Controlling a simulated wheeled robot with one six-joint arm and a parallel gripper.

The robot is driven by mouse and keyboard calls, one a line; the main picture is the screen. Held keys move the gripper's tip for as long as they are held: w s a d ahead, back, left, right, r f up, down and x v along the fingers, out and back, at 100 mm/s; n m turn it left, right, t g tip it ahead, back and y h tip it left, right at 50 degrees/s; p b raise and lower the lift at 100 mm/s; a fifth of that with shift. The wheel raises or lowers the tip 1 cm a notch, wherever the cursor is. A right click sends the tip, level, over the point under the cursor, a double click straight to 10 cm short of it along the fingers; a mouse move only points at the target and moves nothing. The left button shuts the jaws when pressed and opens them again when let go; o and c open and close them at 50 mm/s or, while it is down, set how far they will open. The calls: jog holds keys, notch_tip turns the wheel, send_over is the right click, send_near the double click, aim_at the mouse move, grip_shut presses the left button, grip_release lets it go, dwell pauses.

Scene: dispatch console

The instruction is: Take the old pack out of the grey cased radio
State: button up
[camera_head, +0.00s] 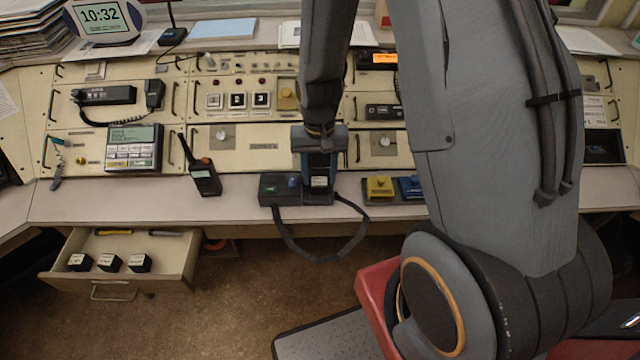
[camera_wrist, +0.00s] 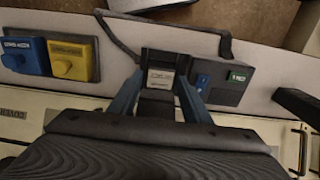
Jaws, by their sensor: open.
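The dark grey cased radio (camera_head: 278,190) lies on the console's front ledge with its strap looping off the front edge. In the wrist view the radio (camera_wrist: 236,92) shows a small green label and a blue patch. A dark block with a pale label, which looks like the old pack (camera_wrist: 160,79), sits at one end of the case; the label also shows in the head view (camera_head: 319,182). My gripper (camera_wrist: 158,98) is open, its blue fingers on either side of that block. Whether the fingers touch it I cannot tell. The block's lower part is hidden.
A tray with a yellow block (camera_head: 380,187) and a blue block (camera_head: 410,187) is right of the radio. A handheld radio (camera_head: 204,178) stands to its left. An open drawer (camera_head: 118,283) holds three dark labelled blocks. Bare ledge (camera_head: 120,203) lies further left.

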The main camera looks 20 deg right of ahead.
jog(key=shift+f, duration=0.5)
jog(key=shift+c, duration=0.5)
jog(key=c, duration=0.8)
jog(key=shift+r, duration=0.1)
